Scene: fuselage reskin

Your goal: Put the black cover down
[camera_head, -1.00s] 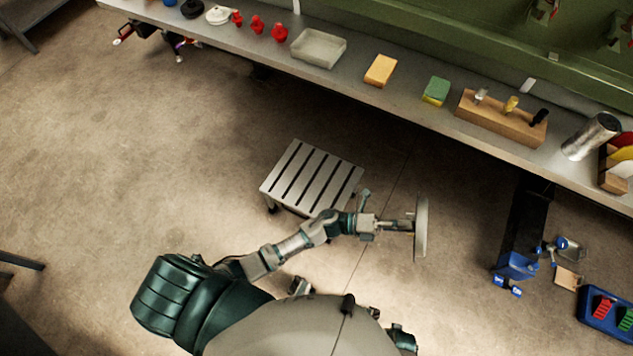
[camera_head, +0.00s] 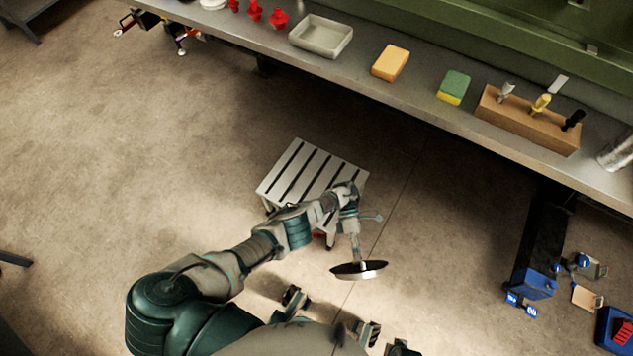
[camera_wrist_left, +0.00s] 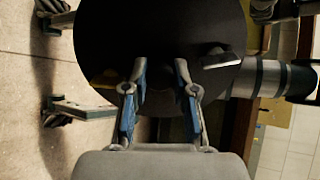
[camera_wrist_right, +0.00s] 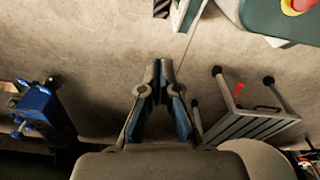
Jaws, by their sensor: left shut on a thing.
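In the left wrist view the black cover (camera_wrist_left: 110,35) fills the upper middle beyond the fingers, which hide the exact grip. My right gripper (camera_wrist_right: 158,70) shows in the right wrist view, its fingertips together with nothing seen between them.
The workbench (camera_head: 420,108) runs along the back with a grey tray (camera_head: 321,37), orange sponge (camera_head: 390,63), green-yellow sponge (camera_head: 454,87) and wooden tool block (camera_head: 527,125). Floor left of the stool is open.

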